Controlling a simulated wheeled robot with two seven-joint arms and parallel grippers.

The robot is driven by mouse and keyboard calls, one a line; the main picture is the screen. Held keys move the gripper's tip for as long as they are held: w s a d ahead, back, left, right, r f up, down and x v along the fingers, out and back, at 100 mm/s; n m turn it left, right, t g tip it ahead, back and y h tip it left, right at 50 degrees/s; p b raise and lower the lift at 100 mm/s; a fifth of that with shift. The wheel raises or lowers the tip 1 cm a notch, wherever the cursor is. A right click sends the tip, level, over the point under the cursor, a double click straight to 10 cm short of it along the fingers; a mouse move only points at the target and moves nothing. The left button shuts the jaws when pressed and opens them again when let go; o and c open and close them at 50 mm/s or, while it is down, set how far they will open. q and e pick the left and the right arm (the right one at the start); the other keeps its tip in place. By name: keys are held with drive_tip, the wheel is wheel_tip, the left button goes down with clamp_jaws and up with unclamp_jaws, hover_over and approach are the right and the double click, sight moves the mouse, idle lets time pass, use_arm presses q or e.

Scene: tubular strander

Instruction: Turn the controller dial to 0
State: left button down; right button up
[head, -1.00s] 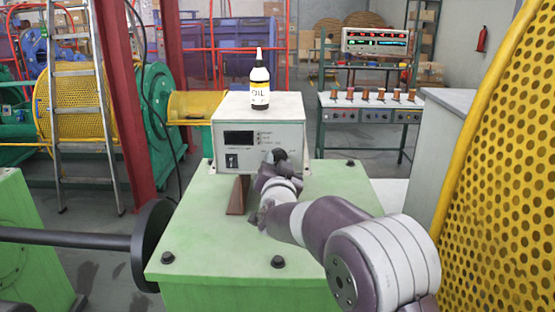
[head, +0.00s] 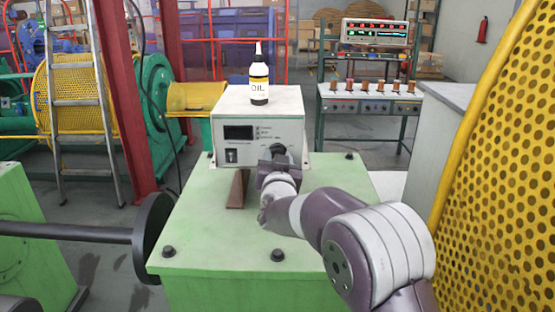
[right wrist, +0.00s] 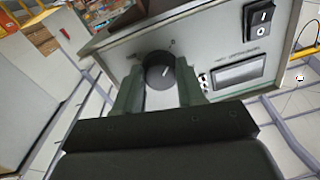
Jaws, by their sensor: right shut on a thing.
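The controller is a light grey box (head: 230,155) with a dark display on its front, on a green machine top (head: 215,230). Its dial (head: 279,150) is a round black knob at the right of the front face, partly hidden by my gripper in the head view. In the right wrist view the dial (right wrist: 158,70) has a light pointer mark; the panel marks around it are too small to read. My right gripper (right wrist: 159,82) has one finger on each side of the dial and is shut on it. It also shows in the head view (head: 275,160). My left gripper is not in view.
An oil bottle (head: 259,80) stands on top of the controller. A rocker switch (right wrist: 261,17) and display (right wrist: 238,70) are on the same panel. Bolts stick up at the green top's corners. A yellow perforated guard (head: 500,170) rises on the right.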

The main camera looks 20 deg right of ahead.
drive_tip(key=o, duration=1.1)
drive_tip(key=shift+c, duration=0.2)
drive_tip(key=shift+s, duration=0.1)
drive_tip(key=b+v, duration=0.2)
drive_tip(key=v, duration=1)
drive_tip(key=shift+s, duration=0.3)
drive_tip(key=shift+f, duration=0.15)
